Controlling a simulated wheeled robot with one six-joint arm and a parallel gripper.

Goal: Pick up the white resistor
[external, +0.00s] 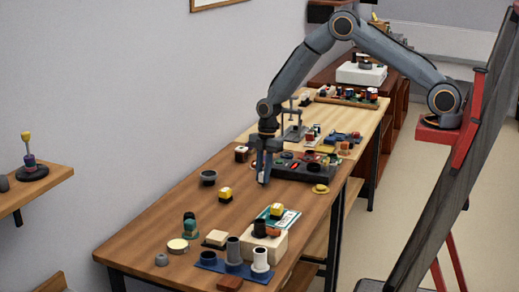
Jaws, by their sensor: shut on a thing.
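My gripper (262,178) points down, low over the brown wooden table, just left of a dark tray (305,174). It is shut on a small white thing (261,177), which looks like the white resistor; only a sliver shows between the fingers. I cannot tell whether it touches the table or is slightly above it.
A dark round cup (208,178) and a yellow-topped block (225,194) stand nearby. A yellow disc (320,189) lies at right. A white box (262,246) and a blue base with cylinders (215,263) stand in front. The table's middle has free room.

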